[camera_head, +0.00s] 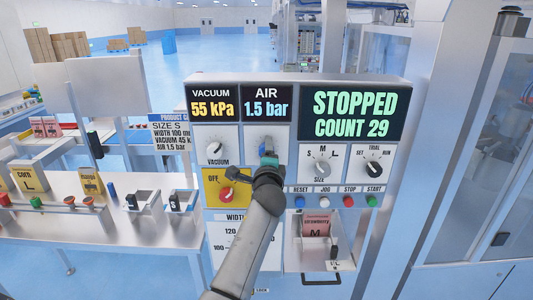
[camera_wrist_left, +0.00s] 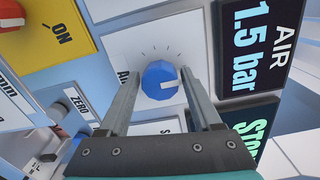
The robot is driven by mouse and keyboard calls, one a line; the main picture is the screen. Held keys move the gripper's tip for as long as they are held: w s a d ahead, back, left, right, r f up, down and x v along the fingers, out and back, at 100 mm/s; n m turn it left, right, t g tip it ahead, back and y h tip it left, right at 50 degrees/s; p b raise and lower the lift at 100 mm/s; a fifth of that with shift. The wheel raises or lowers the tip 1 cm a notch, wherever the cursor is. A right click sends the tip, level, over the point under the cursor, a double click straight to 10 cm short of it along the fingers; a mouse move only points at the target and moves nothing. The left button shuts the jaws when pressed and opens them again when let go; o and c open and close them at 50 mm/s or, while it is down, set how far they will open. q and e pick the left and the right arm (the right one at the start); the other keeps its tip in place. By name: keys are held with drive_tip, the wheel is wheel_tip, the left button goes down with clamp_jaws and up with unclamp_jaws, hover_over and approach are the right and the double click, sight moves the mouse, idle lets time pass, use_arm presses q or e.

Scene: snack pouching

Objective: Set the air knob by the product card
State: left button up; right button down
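The blue air knob (camera_wrist_left: 160,80) with a white pointer mark sits on a white plate in the left wrist view. Its blue edge (camera_head: 267,146) also shows in the head view, mostly hidden behind my gripper. My left gripper (camera_wrist_left: 161,72) has its fingers on either side of the knob, with thin gaps apparent. In the head view this gripper (camera_head: 267,160) is in front of the plate. The air display (camera_head: 266,108) reads 1.5 bar. The product card (camera_head: 170,131), partly hidden behind the panel, reads size S, vacuum 45 k and air 1.5 bar. My right gripper is not in view.
The vacuum knob (camera_head: 214,148) is left of the air plate, under a 55 kPa display. A red switch (camera_head: 227,195) on a yellow plate sits below it. The size knob (camera_head: 320,164) and coloured buttons are to the right. The status display (camera_head: 350,115) reads STOPPED, COUNT 29.

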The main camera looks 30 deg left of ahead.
use_arm(q)
drive_tip(key=shift+o, duration=1.2)
drive_tip(key=b+v, duration=0.1)
drive_tip(key=v, duration=1.4)
